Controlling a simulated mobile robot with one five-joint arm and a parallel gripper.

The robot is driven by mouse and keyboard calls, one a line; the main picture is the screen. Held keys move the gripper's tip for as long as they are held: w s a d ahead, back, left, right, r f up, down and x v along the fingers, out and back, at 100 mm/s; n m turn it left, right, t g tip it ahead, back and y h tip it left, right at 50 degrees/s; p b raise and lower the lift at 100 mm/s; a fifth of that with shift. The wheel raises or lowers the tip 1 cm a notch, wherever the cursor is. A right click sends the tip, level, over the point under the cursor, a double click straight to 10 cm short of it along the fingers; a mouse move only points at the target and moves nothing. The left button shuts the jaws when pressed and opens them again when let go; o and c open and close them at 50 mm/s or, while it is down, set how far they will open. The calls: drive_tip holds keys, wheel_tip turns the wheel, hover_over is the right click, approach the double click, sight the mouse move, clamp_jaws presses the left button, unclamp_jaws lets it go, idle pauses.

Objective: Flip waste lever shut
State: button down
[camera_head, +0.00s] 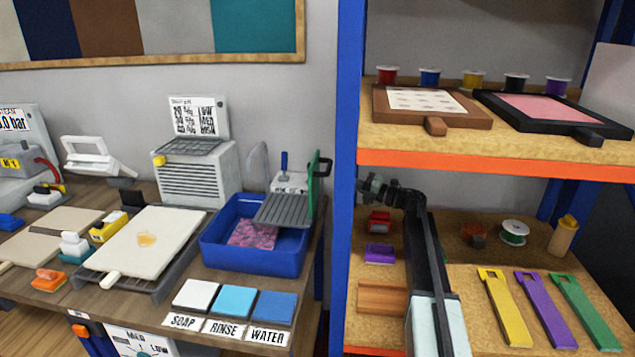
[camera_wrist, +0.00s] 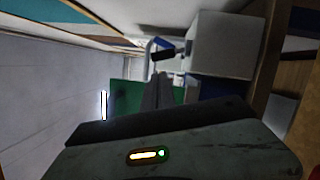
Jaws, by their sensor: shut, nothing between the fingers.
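No part is clearly labelled as the waste lever. At the blue basin (camera_head: 262,265), a small blue upright handle (camera_head: 284,160) stands at the back, and a green upright piece with a dark part (camera_head: 318,172) stands at the right rear. I cannot tell which is the lever. My gripper (camera_head: 368,188) is right of the basin, past the blue post, apart from both pieces. In the wrist view its fingers (camera_wrist: 158,92) are shut and empty. A green surface (camera_wrist: 127,98) shows behind them.
The blue shelf post (camera_head: 347,150) stands between my gripper and the basin. A ribbed grey tray (camera_head: 285,209) lies over the basin's right side. Shelves hold framed screens (camera_head: 430,105) and coloured strips (camera_head: 505,308). A white box (camera_wrist: 222,45) shows in the wrist view.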

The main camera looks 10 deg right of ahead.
drive_tip(key=w+a+n+g+p, duration=0.1)
drive_tip(key=w+a, duration=0.3)
drive_tip(key=a, duration=0.4)
drive_tip(key=shift+w+a, duration=0.15)
drive_tip(key=shift+w, duration=0.15)
